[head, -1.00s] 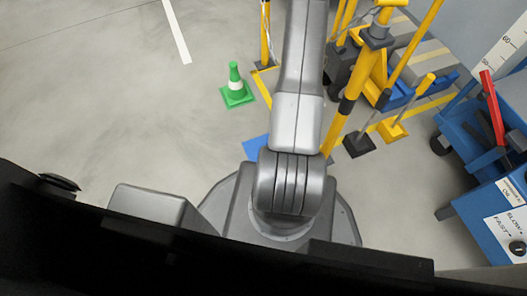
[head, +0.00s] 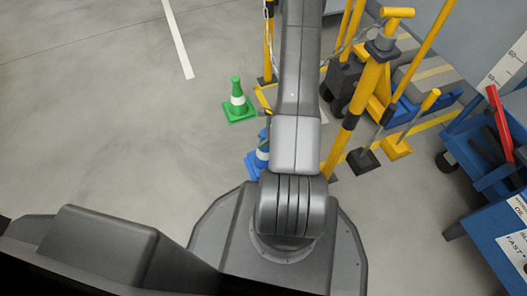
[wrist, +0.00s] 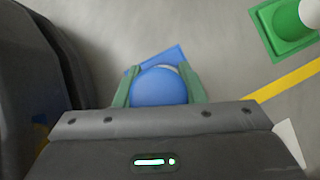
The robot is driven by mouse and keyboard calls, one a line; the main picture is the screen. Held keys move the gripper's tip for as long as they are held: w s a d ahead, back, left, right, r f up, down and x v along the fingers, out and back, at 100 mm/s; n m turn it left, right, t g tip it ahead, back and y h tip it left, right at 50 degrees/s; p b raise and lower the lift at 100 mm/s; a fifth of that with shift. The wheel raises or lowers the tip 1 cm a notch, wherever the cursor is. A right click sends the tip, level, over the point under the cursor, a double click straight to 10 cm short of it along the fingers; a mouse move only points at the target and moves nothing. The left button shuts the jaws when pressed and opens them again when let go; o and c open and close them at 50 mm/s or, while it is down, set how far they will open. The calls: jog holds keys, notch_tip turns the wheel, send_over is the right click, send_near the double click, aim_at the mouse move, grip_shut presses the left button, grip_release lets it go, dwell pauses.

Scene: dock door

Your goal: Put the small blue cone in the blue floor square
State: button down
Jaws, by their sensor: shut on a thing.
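The small blue cone (head: 262,152) with a white band shows in the head view just left of my arm, partly hidden by it. In the wrist view its rounded blue top (wrist: 158,88) sits between the two green fingers of my gripper (wrist: 159,72), which is shut on it. A flat blue patch (head: 252,166) shows at the cone's foot, and a blue edge (wrist: 158,60) shows beyond it in the wrist view. I cannot tell how much of this is the cone's base and how much the blue floor square, or whether the cone touches the floor.
A green cone (head: 238,103) with a white band stands close by, beyond and left. Yellow posts (head: 352,110), a small post with a black base (head: 362,160) and a blue cart (head: 490,190) crowd the right. The floor at left is open.

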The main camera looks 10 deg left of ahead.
jog(key=shift+f+b, duration=0.85)
jog(key=shift+f, duration=1.65)
jog(key=shift+f, duration=0.2)
jog(key=c, duration=0.9)
grip_release()
jog(key=p+v, duration=0.4)
jog(key=v, duration=0.8)
jog(key=shift+r+p, duration=0.2)
jog(key=shift+p, duration=0.1)
